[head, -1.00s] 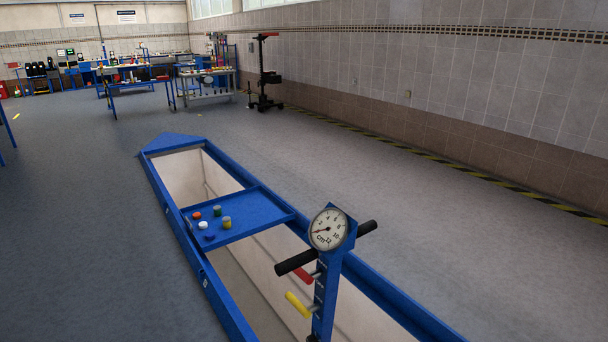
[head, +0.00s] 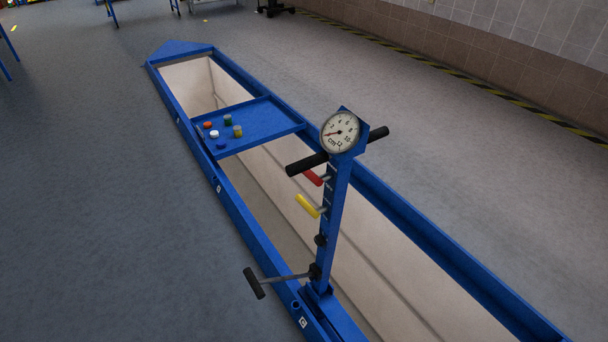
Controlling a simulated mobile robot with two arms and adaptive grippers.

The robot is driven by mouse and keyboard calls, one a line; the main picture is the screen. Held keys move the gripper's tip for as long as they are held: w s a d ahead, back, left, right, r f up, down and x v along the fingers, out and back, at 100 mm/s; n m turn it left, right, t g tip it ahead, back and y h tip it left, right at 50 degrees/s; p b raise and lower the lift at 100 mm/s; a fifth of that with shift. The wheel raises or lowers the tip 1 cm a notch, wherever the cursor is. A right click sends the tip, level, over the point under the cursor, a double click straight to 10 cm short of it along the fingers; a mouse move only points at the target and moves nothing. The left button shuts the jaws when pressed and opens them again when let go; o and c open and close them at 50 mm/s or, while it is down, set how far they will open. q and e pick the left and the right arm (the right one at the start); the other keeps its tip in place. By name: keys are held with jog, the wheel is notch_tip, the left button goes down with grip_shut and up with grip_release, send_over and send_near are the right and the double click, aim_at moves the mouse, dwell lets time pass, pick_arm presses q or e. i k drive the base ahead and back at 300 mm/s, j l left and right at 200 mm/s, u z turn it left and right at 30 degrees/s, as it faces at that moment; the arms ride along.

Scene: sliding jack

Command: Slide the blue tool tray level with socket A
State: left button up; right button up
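The blue tool tray (head: 267,119) lies across the blue frame of the long pit, toward its far end. Several small coloured caps or jars sit on its left part. White label plates are on the pit's left rail: the near one (head: 303,322) seems to read C, and the middle one (head: 219,188) is too small to read. I cannot tell which mark is socket A. The blue jack column (head: 334,205) stands upright at the near part of the pit, apart from the tray. Neither of my grippers is in view.
The jack has a round dial (head: 340,132), black handlebars, a red lever (head: 313,177), a yellow lever (head: 308,206) and a black-gripped crank (head: 255,283) reaching over the left rail. The open pit (head: 390,270) lies around it. The grey floor on both sides is clear.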

aim_at(265, 119)
jog(key=i+j+z, duration=0.1)
jog(key=j, duration=0.25)
jog(key=i+j, duration=0.25)
jog(key=i+j+z, duration=0.15)
jog(key=j, duration=0.3)
jog(key=i+j+z, duration=0.1)
jog(key=j, duration=0.3)
jog(key=i+j, duration=0.15)
jog(key=j, duration=0.2)
jog(key=i+j+z, duration=0.15)
jog(key=j, duration=0.25)
jog(key=i+j, duration=0.1)
jog(key=j, duration=0.3)
jog(key=i+j+z, duration=0.15)
jog(key=j, duration=0.25)
jog(key=i+j+z, duration=0.1)
jog(key=j, duration=0.35)
jog(key=i+j+z, duration=0.15)
jog(key=i+j, duration=0.15)
jog(key=i+j+z, duration=0.1)
jog(key=j, duration=0.45)
jog(key=i+j+z, duration=0.15)
jog(key=j, duration=0.35)
jog(key=j+z, duration=0.15)
jog(key=j, duration=0.3)
jog(key=i, duration=0.05)
